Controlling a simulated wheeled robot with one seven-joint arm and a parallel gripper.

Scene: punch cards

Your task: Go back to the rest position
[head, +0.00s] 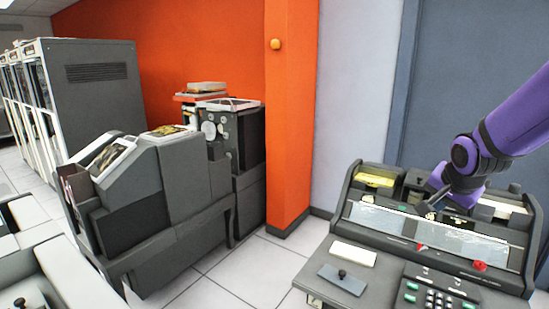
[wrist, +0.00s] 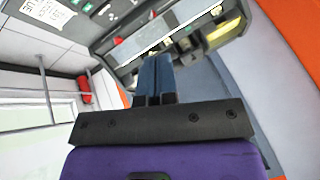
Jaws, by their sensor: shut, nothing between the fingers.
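My purple arm comes in from the right in the head view, and my gripper (head: 424,203) is over the back part of the card punch machine (head: 315,284). In the wrist view my gripper (wrist: 155,60) shows its two blue-grey fingers side by side, shut with nothing between them. The machine's top, with a yellow card stack (wrist: 222,30), lies beyond the fingertips there. The same yellow stack (head: 374,180) sits in the machine's back left bay in the head view. Part of the machine's back is hidden behind my arm.
The machine's front has a keypad (head: 437,299), a red knob (head: 480,266) and a white card stack (head: 353,254). An orange pillar (head: 290,120) stands left of it. A large grey machine (head: 165,200) stands further left, with free tiled floor (head: 245,268) between.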

